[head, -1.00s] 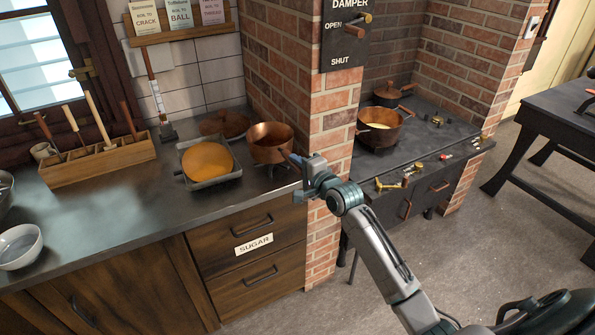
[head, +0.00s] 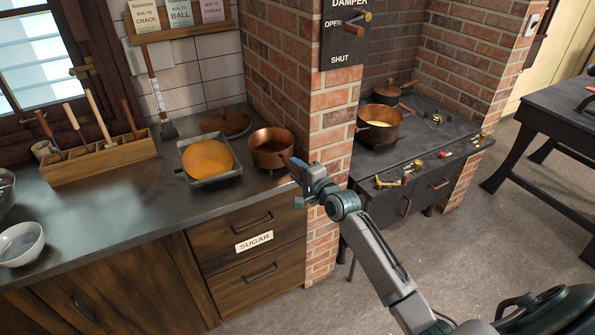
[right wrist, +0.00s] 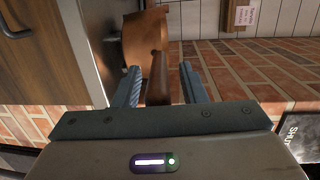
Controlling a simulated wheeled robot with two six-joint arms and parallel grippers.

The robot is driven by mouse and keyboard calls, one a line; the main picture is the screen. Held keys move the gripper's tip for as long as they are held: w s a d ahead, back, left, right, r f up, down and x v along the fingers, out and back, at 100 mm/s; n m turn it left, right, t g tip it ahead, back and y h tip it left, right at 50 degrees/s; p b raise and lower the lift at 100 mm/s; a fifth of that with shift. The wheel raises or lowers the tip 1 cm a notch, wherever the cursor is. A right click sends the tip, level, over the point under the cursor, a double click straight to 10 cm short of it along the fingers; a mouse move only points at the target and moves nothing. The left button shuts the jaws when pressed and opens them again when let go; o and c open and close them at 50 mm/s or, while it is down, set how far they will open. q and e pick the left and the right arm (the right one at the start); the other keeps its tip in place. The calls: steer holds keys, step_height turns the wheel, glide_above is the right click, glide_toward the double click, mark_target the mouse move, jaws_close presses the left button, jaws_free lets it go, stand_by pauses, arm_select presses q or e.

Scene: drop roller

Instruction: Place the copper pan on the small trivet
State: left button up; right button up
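The copper pan (head: 270,149) sits upright at the right end of the counter, by the brick pillar. My right gripper (head: 300,180) is at the pan's handle, right of the pan. In the right wrist view, the copper pan (right wrist: 145,36) is ahead and its brown handle (right wrist: 158,78) lies between the fingers of my right gripper (right wrist: 160,85). The fingers are spread wider than the handle. My left gripper is not in view.
The brick pillar (head: 330,125) stands close on the right. Another copper pan (head: 380,125) is on the stove.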

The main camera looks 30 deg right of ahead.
steer(key=shift+r, duration=0.2)
steer(key=s+d+r, duration=0.1)
steer(key=s, duration=1)
steer(key=shift+s+d, duration=0.35)
steer(key=shift+s, duration=0.05)
